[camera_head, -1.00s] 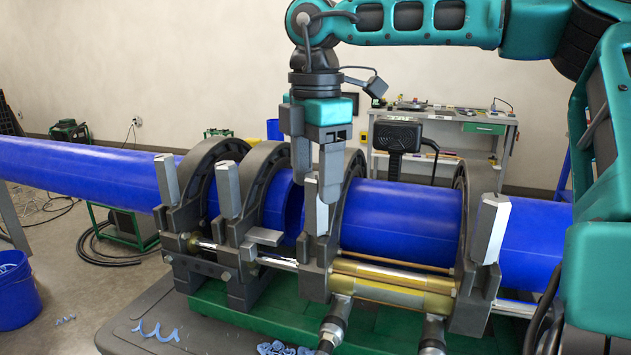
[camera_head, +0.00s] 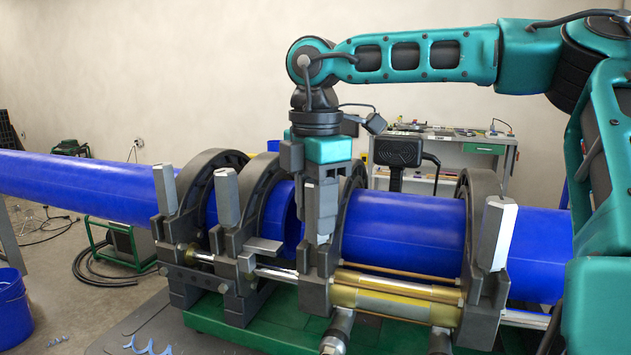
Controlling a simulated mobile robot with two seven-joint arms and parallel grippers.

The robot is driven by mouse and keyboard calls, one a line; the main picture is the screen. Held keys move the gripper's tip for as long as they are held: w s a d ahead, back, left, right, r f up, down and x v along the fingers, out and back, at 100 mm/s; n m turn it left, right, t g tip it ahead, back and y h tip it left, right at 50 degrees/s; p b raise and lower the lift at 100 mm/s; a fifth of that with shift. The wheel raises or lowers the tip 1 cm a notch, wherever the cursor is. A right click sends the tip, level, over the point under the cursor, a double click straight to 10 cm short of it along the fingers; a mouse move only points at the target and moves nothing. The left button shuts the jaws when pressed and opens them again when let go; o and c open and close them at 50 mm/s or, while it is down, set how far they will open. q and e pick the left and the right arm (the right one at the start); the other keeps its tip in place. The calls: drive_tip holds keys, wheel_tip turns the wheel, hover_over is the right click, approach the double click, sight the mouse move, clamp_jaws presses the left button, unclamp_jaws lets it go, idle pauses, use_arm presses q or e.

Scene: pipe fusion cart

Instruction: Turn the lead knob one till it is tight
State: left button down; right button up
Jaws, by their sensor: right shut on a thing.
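My right gripper (camera_head: 321,232) points straight down over the third clamp from the left. It is shut on that clamp's grey upright knob (camera_head: 321,250), and the fingers hide most of it. Similar grey knobs stand on the first clamp (camera_head: 164,188), the second clamp (camera_head: 226,194) and the far right clamp (camera_head: 496,234). No label shows which knob is lead knob one. My left gripper is not in view.
Blue pipes (camera_head: 405,228) run through the dark clamp rings, with a gap between their ends near the second clamp. A brass-coloured cylinder (camera_head: 395,298) lies low in front. A black-framed panel (camera_head: 398,152) and workbench (camera_head: 470,140) stand behind.

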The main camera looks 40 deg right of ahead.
drive_tip(key=c, duration=0.4)
drive_tip(key=shift+f+m+b, duration=0.1)
drive_tip(key=shift+m+b, duration=0.7)
drive_tip(key=shift+m, duration=0.7)
drive_tip(key=shift+m+b, duration=0.6)
drive_tip(key=shift+m, duration=1)
